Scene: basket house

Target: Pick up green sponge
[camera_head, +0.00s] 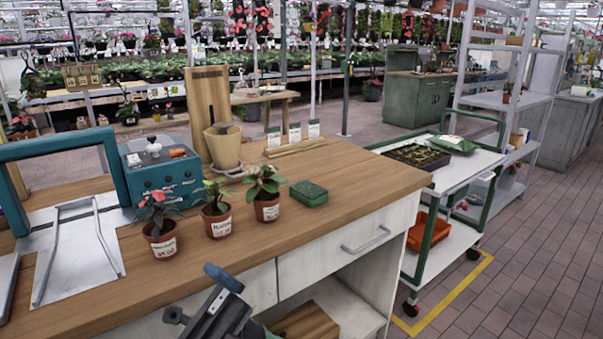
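The green sponge (309,193) lies flat on the wooden worktop (350,180), to the right of the potted plants and near the front edge. It is a dark green rectangular block, fully visible with nothing on it. A gripper, which looks like my left one (215,302), shows at the bottom, in front of the table and below its top edge. It is dark grey with blue parts, and is clear of the sponge. Its lower part is cut off by the frame, and I cannot tell how far its fingers are apart. My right gripper is not in view.
Several small potted plants, including the nearest to the sponge (266,207), stand left of it. A beige pot (224,147) and seed packets (294,133) stand behind. A teal control box (163,171) is further left. A green-framed cart (443,195) stands right. The worktop right of the sponge is clear.

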